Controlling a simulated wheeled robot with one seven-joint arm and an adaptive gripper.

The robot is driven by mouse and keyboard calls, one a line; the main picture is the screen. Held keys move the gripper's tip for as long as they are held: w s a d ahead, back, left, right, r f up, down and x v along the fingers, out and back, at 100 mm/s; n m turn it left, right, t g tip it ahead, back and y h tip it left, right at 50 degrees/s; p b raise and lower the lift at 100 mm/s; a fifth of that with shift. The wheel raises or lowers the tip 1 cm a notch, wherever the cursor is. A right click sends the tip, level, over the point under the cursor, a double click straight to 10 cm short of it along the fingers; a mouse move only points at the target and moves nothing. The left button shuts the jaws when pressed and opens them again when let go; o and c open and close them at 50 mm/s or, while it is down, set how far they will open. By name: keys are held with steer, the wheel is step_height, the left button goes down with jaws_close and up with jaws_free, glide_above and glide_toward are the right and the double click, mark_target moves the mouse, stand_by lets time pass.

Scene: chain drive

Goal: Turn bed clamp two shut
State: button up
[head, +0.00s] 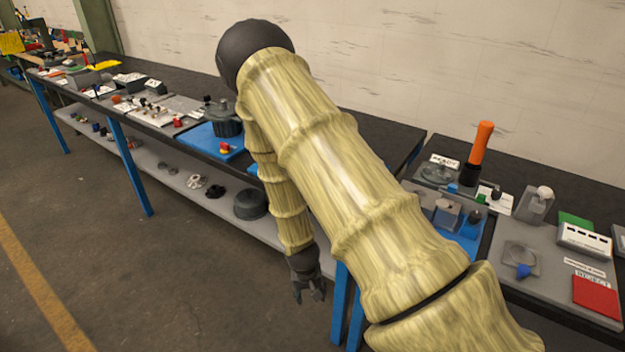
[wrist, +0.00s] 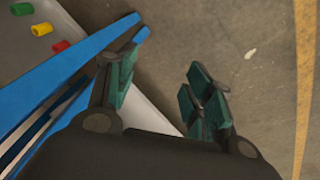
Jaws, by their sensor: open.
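My gripper (head: 309,292) hangs low in front of the benches in the head view, below the bench tops and beside a blue leg. Its fingers point down and are apart. In the wrist view the gripper (wrist: 165,90) has its teal-padded fingers open with only grey floor between them, and nothing is held. I cannot pick out bed clamp two in either view. My arm crosses the middle of the head view and hides part of both bench tops.
The left bench (head: 385,130) carries a blue tray with a dark pot (head: 224,127) and a red knob (head: 225,148). The right bench carries an orange handle (head: 480,145), a red plate (head: 596,296) and grey fixtures. Blue legs (head: 131,168) and a lower shelf stand close by. Left floor is clear.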

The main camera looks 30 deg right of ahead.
steer(key=w+d+r+m, duration=0.1)
steer(key=w+d+r, duration=0.25)
steer(key=w, duration=0.25)
steer(key=w+d+r+m, duration=0.2)
steer(key=w+r, duration=0.3)
steer(key=w, duration=0.1)
steer(key=w+d+r+m+h+b, duration=0.1)
steer(key=w+d+r+m, duration=0.2)
steer(key=r, duration=0.4)
steer(key=w+d+r, duration=0.2)
steer(key=w+r, duration=0.3)
steer(key=r, duration=0.3)
steer(key=w+d+r+m+h+b, duration=0.1)
steer(key=w+d+r+m, duration=0.15)
steer(key=w+r, duration=0.35)
steer(key=shift+n+t, duration=0.35)
steer(key=shift+t, duration=0.05)
steer(key=p+x, duration=0.1)
steer(key=x, duration=0.2)
steer(key=s+x, duration=0.1)
steer(key=x, duration=0.2)
steer(key=d+p+x, duration=0.1)
steer(key=x, duration=0.2)
steer(key=shift+s+d+f+p, duration=0.15)
steer(key=shift+d+f+p, duration=0.05)
steer(key=shift+p, duration=0.1)
steer(key=shift+c, duration=0.4)
steer(key=c, duration=0.9)
